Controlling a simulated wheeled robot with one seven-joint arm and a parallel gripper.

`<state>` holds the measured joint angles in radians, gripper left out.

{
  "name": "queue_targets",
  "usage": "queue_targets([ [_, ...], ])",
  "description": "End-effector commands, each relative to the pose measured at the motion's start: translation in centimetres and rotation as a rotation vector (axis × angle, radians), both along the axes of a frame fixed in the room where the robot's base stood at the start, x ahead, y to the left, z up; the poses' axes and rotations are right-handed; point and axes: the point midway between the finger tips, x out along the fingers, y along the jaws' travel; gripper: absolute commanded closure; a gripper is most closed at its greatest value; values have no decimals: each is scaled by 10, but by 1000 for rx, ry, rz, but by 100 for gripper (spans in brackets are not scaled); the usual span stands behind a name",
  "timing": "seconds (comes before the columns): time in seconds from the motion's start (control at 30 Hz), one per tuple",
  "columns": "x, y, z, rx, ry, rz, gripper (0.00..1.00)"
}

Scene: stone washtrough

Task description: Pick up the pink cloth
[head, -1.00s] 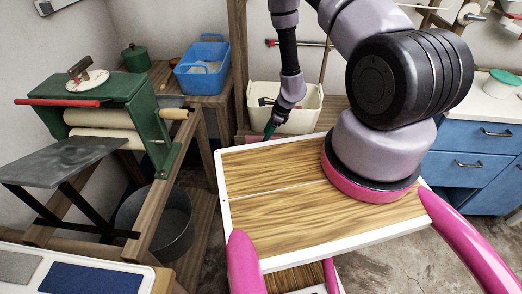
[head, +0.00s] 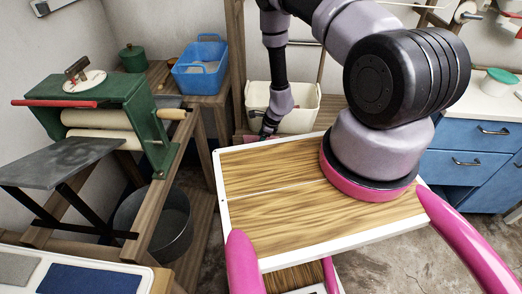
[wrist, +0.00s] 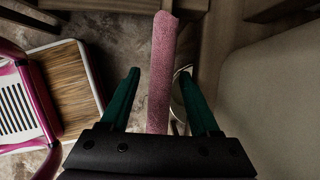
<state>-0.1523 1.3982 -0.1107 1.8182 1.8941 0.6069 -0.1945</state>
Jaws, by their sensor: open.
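The pink cloth (wrist: 162,75) shows in the wrist view as a long, narrow textured strip. It runs from the top middle down between the fingers, and my gripper's body hides its near end. My gripper (wrist: 159,74) is open, with one green finger on each side of the cloth. I cannot tell whether either finger touches it. In the head view, my gripper (head: 266,135) points down in front of the cream tub, and a small pink patch, probably the cloth, (head: 248,138) shows just beside it.
The cream tub (head: 297,112) stands close behind my gripper, and a large pale surface fills the wrist view's right side. A blue basket (head: 201,67) sits on the left bench. The green mangle (head: 110,115) and a metal bucket (head: 165,222) are further left.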

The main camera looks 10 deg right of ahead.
Motion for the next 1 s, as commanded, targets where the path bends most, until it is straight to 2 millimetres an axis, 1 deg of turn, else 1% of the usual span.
queue_targets([
  [0.33, -1, 0, -5, -1, 1, 1, 38],
  [0.6, 0, 0, -5, 0, 1, 0, 38],
  [0.63, 0, 0, -5, 0, 1, 0, 45],
  [0.67, 0, 0, -5, 0, 1, 0, 57],
  [0.7, 0, 0, -5, 0, 0, 0, 72],
  [0.77, 0, 0, -5, 0, 0, 0, 95],
  [0.8, 0, 0, -5, 0, 0, 0, 100],
  [1.0, 0, 0, -5, 0, 0, 0, 100],
])
